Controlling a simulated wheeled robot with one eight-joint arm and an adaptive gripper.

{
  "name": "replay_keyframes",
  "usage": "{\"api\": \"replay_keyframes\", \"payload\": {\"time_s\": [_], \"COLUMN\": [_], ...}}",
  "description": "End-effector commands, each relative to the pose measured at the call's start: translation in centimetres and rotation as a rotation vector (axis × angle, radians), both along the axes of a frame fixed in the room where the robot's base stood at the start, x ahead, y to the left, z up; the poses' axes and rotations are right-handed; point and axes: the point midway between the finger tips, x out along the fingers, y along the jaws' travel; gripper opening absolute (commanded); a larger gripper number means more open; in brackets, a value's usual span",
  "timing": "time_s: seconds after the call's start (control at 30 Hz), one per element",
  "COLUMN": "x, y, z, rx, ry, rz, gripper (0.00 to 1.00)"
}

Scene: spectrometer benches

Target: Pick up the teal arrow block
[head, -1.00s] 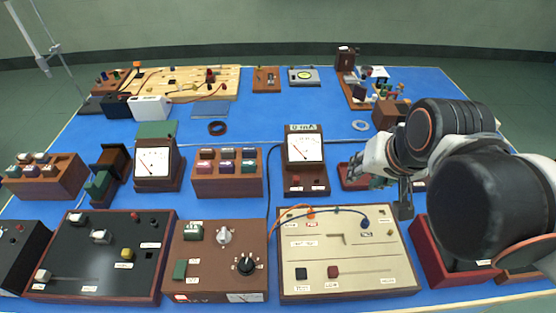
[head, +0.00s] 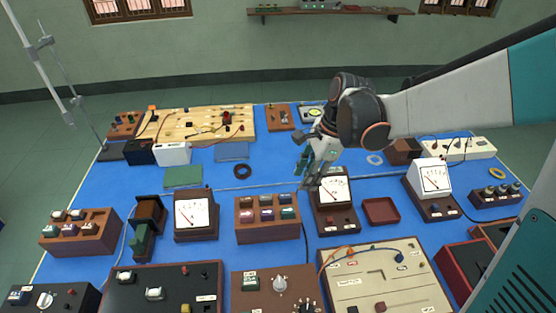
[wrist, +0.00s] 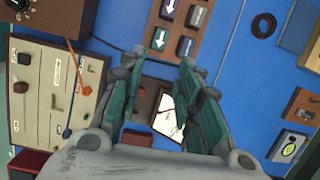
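The teal arrow block (wrist: 160,38) shows a white arrow and sits in the brown wooden rack (wrist: 153,18) in the wrist view. In the head view the teal block (head: 289,212) is at the front right corner of the rack (head: 267,232). A purple arrow block (wrist: 170,8) and dark blocks (wrist: 186,46) share the rack. My gripper (wrist: 162,62) is open with nothing between its teal fingers.
The white-faced meter (head: 335,190) stands just right of the rack, below my gripper. Another meter (head: 195,213) stands left of the rack. An empty red tray (head: 381,211) lies to the right. A beige panel with wires (head: 380,285) is in front.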

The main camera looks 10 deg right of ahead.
Motion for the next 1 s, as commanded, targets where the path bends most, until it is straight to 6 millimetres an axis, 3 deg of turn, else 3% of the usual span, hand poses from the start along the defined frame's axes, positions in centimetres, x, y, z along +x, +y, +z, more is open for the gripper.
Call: {"api": "replay_keyframes", "payload": {"time_s": [0.27, 0.63, 1.0], "x": [0.7, 0.7, 0.7], "y": [0.6, 2.5, 3.2], "z": [-1.5, -7.7, -10.0], "rx": [0.02, 0.019, 0.019], "ry": [0.06, 0.057, 0.057], "rz": [-0.074, -0.073, -0.073], "gripper": [0.32, 0.32, 0.32]}}
